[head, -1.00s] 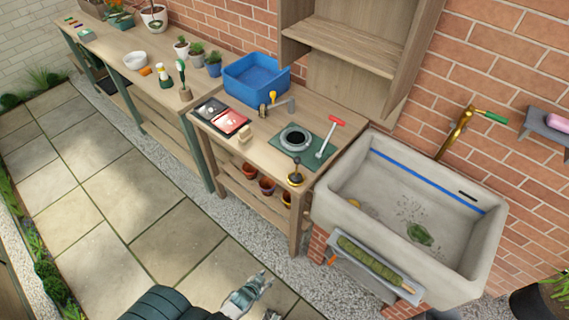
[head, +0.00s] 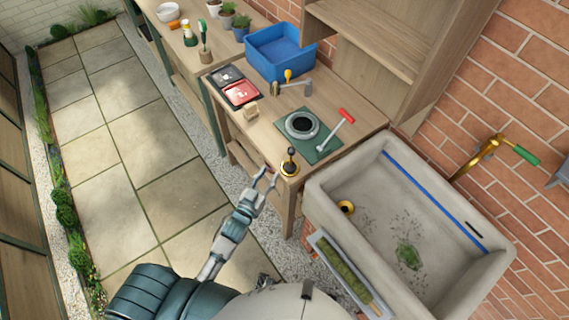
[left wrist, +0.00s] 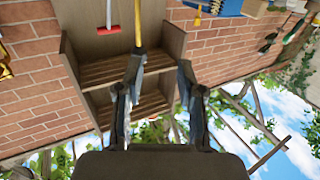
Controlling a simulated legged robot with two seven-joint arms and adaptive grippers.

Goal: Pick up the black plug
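A small black plug (head: 289,160) with an upright knob and a yellow base stands at the front corner of the wooden workbench. My left gripper (head: 268,179) reaches up from below. Its fingers are apart and empty, just left of and below the plug, beside the bench's front edge; I see no contact. In the left wrist view, the two fingers of the left gripper (left wrist: 160,75) are spread with nothing clearly between them. I cannot make out the plug there. My right gripper is not in view.
A stone sink (head: 330,187) with a raised rim stands to the right. A blue bin (head: 280,55) is at the back. Paving to the left is clear.

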